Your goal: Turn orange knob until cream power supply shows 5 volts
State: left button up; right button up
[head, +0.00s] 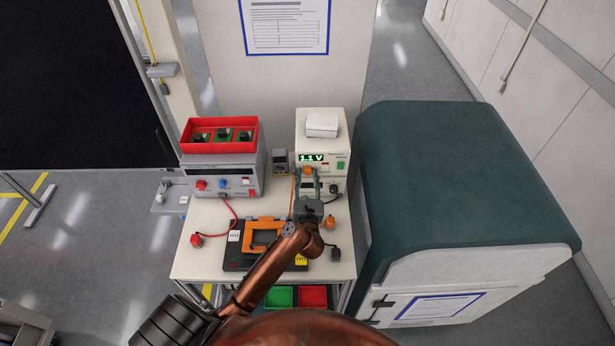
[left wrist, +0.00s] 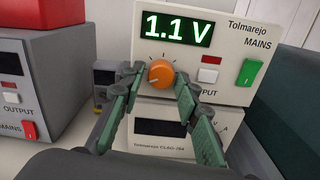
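The cream power supply (head: 322,142) stands at the back right of the trolley, and its green display reads 1.1 V, clearest in the left wrist view (left wrist: 178,28). Its orange knob (left wrist: 161,74) sits below the display and also shows in the head view (head: 308,170). My left gripper (head: 309,181) is in front of this panel. In the left wrist view its two green-padded fingers (left wrist: 160,80) straddle the knob, left and right, with only slight gaps; contact is not clear. My right gripper is not in view.
A second cream instrument (left wrist: 158,134) is underneath. A grey supply (head: 220,178) with a red bin (head: 239,122) on it stands left. A teal-topped cabinet (head: 450,180) flanks the trolley (head: 205,215).

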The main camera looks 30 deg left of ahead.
pick_arm(q)
jog(key=shift+c, duration=0.4)
grip_shut()
jog(key=shift+r+m+p, duration=0.15)
jog(key=shift+m+p, duration=0.15)
jog(key=shift+p, duration=0.25)
jog(key=m+p, duration=1)
jog(key=p, duration=0.5)
jog(key=shift+r+m, duration=0.15)
jog(key=shift+m, duration=0.15)
jog(key=shift+m+p, duration=1.2)
jog(key=shift+m, duration=0.1)
jog(key=shift+f, duration=0.2)
